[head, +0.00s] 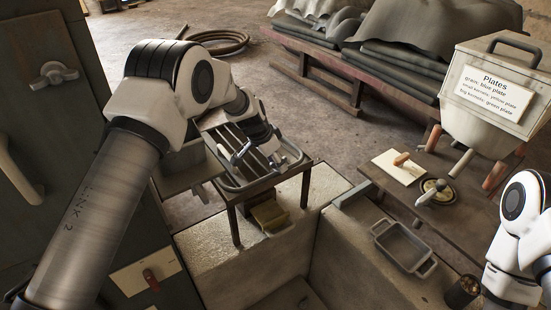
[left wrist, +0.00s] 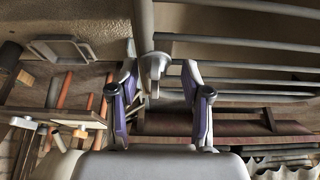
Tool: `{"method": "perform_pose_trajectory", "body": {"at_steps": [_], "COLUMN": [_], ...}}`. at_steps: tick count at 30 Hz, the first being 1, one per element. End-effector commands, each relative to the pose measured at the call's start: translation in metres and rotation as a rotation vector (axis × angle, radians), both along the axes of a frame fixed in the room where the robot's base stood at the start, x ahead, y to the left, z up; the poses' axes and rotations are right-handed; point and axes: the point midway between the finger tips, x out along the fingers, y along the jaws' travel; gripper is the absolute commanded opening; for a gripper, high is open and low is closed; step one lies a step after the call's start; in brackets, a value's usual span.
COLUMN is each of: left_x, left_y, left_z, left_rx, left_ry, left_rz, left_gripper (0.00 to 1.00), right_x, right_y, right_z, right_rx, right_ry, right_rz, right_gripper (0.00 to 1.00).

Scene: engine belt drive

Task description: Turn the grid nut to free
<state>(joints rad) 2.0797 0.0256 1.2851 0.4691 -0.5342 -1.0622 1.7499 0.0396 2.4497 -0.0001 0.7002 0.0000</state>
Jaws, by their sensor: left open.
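The grid nut (left wrist: 154,66) is a pale grey metal wing shape on a thick bar, in the middle of the left wrist view. My left gripper (left wrist: 158,72) is open, with one purple finger on each side of the nut and gaps on both sides. In the head view my left gripper (head: 260,150) is low over the barred grid (head: 228,143) in a metal tray on legs; the nut is hard to make out there. The grid's parallel bars (left wrist: 235,45) also show in the left wrist view. Only part of my right arm shows, at the right edge; its gripper is out of view.
A hopper with a "Plates" sign (head: 492,90) stands at the right over a low bench (head: 465,200). A grey pan (head: 403,246) lies on the stone ledge. A yellowish block (head: 270,215) sits under the tray. A cabinet with a handle (head: 55,75) is at the left.

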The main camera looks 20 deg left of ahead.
Motion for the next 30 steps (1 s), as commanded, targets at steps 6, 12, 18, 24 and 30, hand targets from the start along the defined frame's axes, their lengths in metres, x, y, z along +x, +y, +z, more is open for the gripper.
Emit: {"method": "perform_pose_trajectory", "body": {"at_steps": [6,12,18,24,30], "left_x": [0.0000,-0.0007,-0.0013,-0.0022,-0.0032], "left_y": [-0.0001,-0.0001,-0.0003,-0.0011,-0.0019], "left_z": [0.0003,-0.0007,-0.0015,-0.0018,-0.0014], "left_rx": [0.000,0.001,0.001,0.001,0.002], "left_ry": [0.000,0.002,0.003,0.006,0.009], "left_rz": [0.000,0.000,0.011,0.071,0.196], "left_gripper": [0.16,0.00,0.00,0.00,0.00], "right_x": [-0.0002,-0.0001,-0.0001,-0.0001,-0.0001], "right_y": [-0.0001,0.0000,-0.0001,0.0000,0.0000], "right_z": [-0.0003,-0.0004,0.0001,0.0026,0.0096], "right_rx": [0.000,0.000,0.000,0.000,0.000], "right_ry": [0.001,0.000,0.000,0.000,0.000], "right_rz": [-0.001,0.000,0.000,0.000,-0.001], "right_gripper": [0.40,0.40,0.40,0.40,0.40]}}
